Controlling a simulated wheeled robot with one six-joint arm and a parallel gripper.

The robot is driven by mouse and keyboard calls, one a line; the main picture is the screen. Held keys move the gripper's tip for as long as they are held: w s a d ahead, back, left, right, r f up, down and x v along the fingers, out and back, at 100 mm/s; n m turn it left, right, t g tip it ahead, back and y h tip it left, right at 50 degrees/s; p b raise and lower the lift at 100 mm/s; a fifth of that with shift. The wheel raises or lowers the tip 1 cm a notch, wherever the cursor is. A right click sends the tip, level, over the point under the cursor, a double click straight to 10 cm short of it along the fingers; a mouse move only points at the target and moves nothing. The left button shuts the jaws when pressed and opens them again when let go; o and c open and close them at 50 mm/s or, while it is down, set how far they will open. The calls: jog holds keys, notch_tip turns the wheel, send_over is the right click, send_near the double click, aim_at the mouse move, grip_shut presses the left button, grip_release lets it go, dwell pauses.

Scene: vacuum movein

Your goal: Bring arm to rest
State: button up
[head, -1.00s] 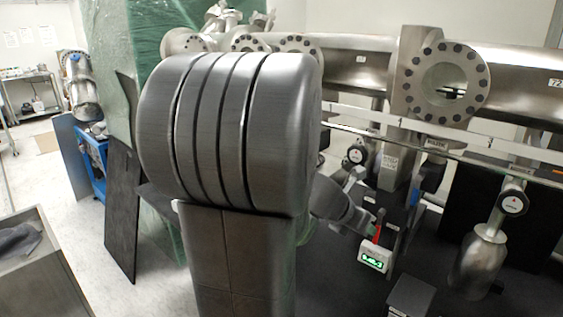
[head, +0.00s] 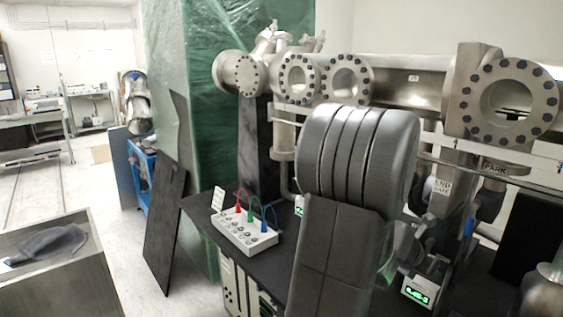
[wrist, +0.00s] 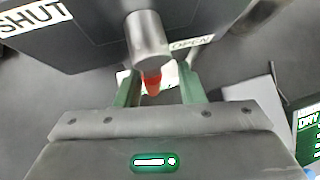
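My arm (head: 350,165) stands large and folded in the head view, in front of the bench, its grey upper links hiding part of it. My gripper (wrist: 160,92) shows in the wrist view with its two green fingers spread apart. A red tip (wrist: 152,82) on a grey metal cylinder (wrist: 147,42) appears in the gap between them. I see no finger touching it, and cannot tell its depth. In the head view the fingers are hidden.
A panel marked SHUT and OPEN (wrist: 85,35) is close above the fingers. A display box (head: 418,293) is right of my arm. A box with coloured cables (head: 243,233) is on the bench, left. Flanged pipes (head: 505,100) run behind. Open floor (head: 105,235) is left.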

jog(key=p+v, duration=0.4)
jog(key=v, duration=1)
jog(key=b+x, duration=0.2)
jog(key=x, duration=0.5)
jog(key=b+x, duration=0.2)
jog(key=x, duration=0.5)
jog(key=shift+w, duration=0.25)
jog(key=shift+w+a+r+m+t+y, duration=0.1)
jog(key=shift+w+a+m+t+y, duration=0.1)
jog(key=shift+a+m+t+y, duration=0.35)
jog(key=shift+w+t, duration=0.2)
jog(key=shift+t, duration=0.05)
